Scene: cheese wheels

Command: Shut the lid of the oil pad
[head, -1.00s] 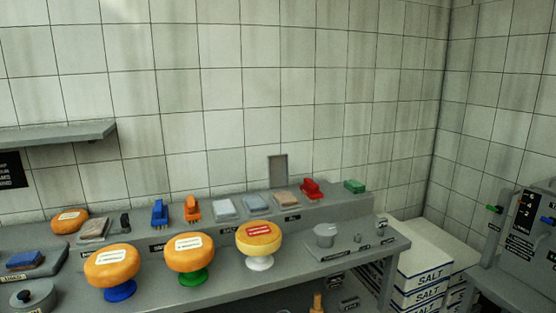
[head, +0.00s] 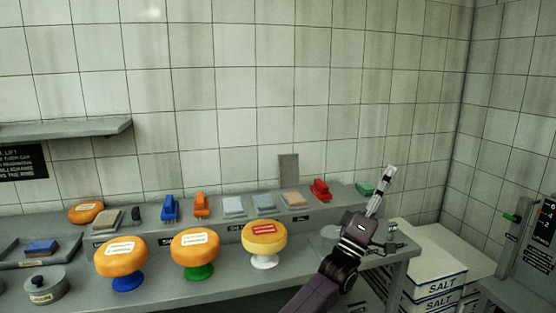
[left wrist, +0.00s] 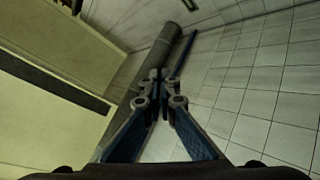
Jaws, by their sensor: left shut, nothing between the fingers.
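An upright grey panel (head: 288,167), which looks like a raised lid, stands behind a tan pad (head: 295,199) on the raised back ledge. I take this pad for the oil pad, but its label is too small to read. My left gripper (head: 389,174) is to the right of the panel and the pad, apart from both, pointing up. It is shut and empty. Its fingers (left wrist: 163,76) also show shut in the left wrist view, with tiled wall beyond. My right gripper is not in view.
Two pale pads (head: 233,206) (head: 264,204) sit left of the tan pad, and a red stapler-like object (head: 320,189) to its right. A green block (head: 364,188) lies near my gripper. Three cheese wheels on coloured stands (head: 121,258) (head: 195,243) (head: 264,236) line the front. Salt boxes (head: 432,270) are at right.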

